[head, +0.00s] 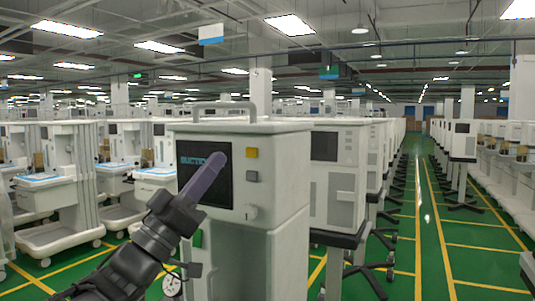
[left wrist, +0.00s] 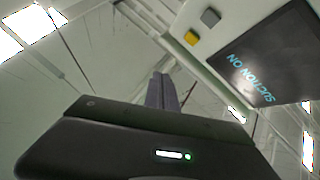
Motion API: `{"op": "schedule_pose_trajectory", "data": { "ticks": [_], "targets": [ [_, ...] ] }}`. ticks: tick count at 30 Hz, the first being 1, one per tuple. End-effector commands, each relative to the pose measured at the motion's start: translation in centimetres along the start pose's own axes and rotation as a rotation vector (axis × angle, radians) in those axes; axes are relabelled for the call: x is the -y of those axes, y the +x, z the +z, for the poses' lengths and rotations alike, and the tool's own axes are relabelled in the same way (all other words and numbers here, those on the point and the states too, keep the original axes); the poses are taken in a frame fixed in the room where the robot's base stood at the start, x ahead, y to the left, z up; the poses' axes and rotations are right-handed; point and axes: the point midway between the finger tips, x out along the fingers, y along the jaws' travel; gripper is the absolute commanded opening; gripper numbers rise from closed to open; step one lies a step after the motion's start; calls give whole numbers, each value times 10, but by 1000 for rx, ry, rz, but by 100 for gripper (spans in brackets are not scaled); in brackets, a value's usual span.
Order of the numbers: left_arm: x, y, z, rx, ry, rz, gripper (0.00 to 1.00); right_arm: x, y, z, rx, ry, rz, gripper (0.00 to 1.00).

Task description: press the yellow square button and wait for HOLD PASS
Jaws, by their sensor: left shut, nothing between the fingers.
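The yellow square button (head: 252,153) is on the front panel of the nearest white cart (head: 285,185), right of its dark screen (head: 221,188). A grey square button (head: 252,176) sits just below it. My left gripper (head: 217,160) is shut and empty, in front of the screen and left of the yellow button, apart from it in the picture. In the left wrist view, the yellow button (left wrist: 191,38) and the screen (left wrist: 268,57) are beyond the shut fingers (left wrist: 162,92). The screen reads "SUCTION ON" there; my gripper hides part of the text in the head view. My right gripper is not in view.
A metal handle (head: 210,104) stands on the cart's top. More carts (head: 335,180) stand close behind on the right. A green aisle (head: 432,230) with yellow lines is clear farther right.

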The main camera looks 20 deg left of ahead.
Motion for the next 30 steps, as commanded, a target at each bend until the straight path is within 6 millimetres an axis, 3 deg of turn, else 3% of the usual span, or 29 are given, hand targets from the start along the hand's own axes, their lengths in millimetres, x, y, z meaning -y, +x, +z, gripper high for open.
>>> {"op": "schedule_pose_trajectory", "data": {
  "ticks": [6,18,30],
  "targets": [
    [-8,-1,-2,-8,-99,34,0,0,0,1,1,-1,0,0],
    [-6,1,0,-7,-101,30,0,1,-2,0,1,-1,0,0],
    [11,30,18,-6,-103,28,0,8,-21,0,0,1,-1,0]
  ]
}}
